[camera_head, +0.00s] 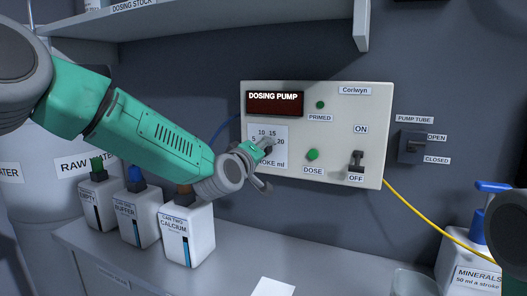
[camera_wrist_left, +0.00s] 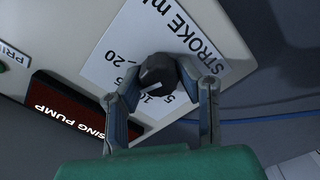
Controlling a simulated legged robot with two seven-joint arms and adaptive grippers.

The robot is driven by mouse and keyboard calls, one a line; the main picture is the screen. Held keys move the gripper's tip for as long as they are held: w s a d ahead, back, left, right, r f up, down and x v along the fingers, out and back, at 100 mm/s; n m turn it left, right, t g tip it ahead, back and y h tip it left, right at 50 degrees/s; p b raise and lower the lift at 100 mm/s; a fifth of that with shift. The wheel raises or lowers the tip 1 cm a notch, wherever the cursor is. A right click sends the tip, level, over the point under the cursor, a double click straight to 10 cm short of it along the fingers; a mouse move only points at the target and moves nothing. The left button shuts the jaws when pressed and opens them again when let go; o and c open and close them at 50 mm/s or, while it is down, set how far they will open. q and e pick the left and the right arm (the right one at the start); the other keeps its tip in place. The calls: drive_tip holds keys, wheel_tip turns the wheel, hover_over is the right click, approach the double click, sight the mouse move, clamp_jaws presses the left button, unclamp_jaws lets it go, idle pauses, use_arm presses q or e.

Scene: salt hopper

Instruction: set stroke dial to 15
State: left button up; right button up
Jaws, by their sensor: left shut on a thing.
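The stroke dial (camera_wrist_left: 158,72) is a dark knob on a white scale plate (camera_head: 282,132) marked 5, 10, 15 and 20, with the words STROKE ml. The plate is at the lower left of the dosing pump panel (camera_head: 335,105). My left gripper (camera_head: 264,166) is at the dial and covers most of it in the head view. In the left wrist view my left gripper (camera_wrist_left: 157,82) has one finger on each side of the knob, shut on it. My right gripper is not in view.
The panel has a dark red display (camera_head: 275,103), a green DOSE button (camera_head: 312,154) and an ON/OFF switch (camera_head: 356,162). A pump tube valve (camera_head: 411,147) is to the right. Labelled canisters (camera_head: 187,235) stand on the bench below my left arm. A minerals bottle (camera_head: 465,262) is at right.

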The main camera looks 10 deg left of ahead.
use_arm(q)
drive_tip(key=shift+s+d+f, duration=0.1)
drive_tip(key=shift+f, duration=0.4)
drive_tip(key=o, duration=1.1)
drive_tip(key=shift+o, duration=0.2)
drive_tip(key=shift+r, duration=0.3)
drive_tip(key=v, duration=1.1)
drive_tip(key=shift+s+a, duration=0.25)
drive_tip(key=shift+s, duration=0.1)
